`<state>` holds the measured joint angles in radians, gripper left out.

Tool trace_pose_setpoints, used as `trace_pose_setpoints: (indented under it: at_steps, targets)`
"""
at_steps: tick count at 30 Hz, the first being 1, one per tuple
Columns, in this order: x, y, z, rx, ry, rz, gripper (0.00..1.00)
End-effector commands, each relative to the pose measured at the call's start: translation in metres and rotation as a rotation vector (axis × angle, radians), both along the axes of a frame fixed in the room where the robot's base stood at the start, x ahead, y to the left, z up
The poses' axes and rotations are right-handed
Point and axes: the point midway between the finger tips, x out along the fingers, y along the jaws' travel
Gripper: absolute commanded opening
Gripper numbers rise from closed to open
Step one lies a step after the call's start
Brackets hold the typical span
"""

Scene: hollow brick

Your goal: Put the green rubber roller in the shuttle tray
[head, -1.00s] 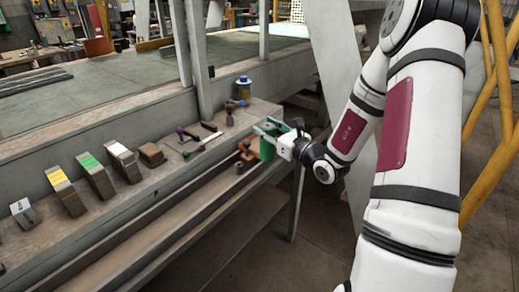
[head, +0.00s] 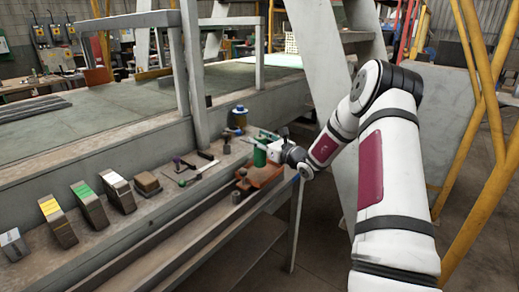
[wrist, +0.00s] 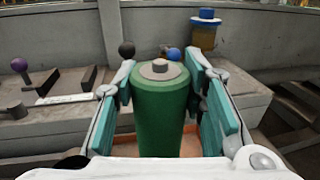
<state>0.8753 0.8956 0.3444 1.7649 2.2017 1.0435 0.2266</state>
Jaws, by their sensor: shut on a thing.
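The green rubber roller (head: 259,156) is upright in my gripper (head: 262,146), at the right end of the ledge. In the wrist view the roller (wrist: 160,112) fills the middle, with a grey stub on top. The teal fingers of my gripper (wrist: 160,100) press on its left and right sides. An orange-brown tray (head: 266,179), which looks like the shuttle tray, lies under the roller in the head view. A strip of the tray (wrist: 190,142) shows behind the roller in the wrist view. The roller's lower end is hidden in the wrist view, so I cannot tell its exact height above the tray.
A blue-topped jar (head: 238,116) stands behind the roller. Small tools with knobs, among them a green-knobbed one (head: 183,183), lie left of the tray. Several blocks (head: 88,205) line the ledge farther left. A grey post (head: 194,80) rises behind the ledge.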

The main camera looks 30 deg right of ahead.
Motion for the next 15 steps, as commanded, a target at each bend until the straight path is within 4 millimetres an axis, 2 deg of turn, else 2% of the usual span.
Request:
trace_pose_setpoints:
  at_steps: [1, 8, 15]
  targets:
    - [0.005, -0.002, 0.000, -0.002, -0.003, 0.000, 0.00]
    - [0.003, -0.002, -0.033, 0.001, -0.001, 0.000, 0.00]
    - [0.003, -0.002, -0.034, -0.002, -0.003, 0.000, 0.00]
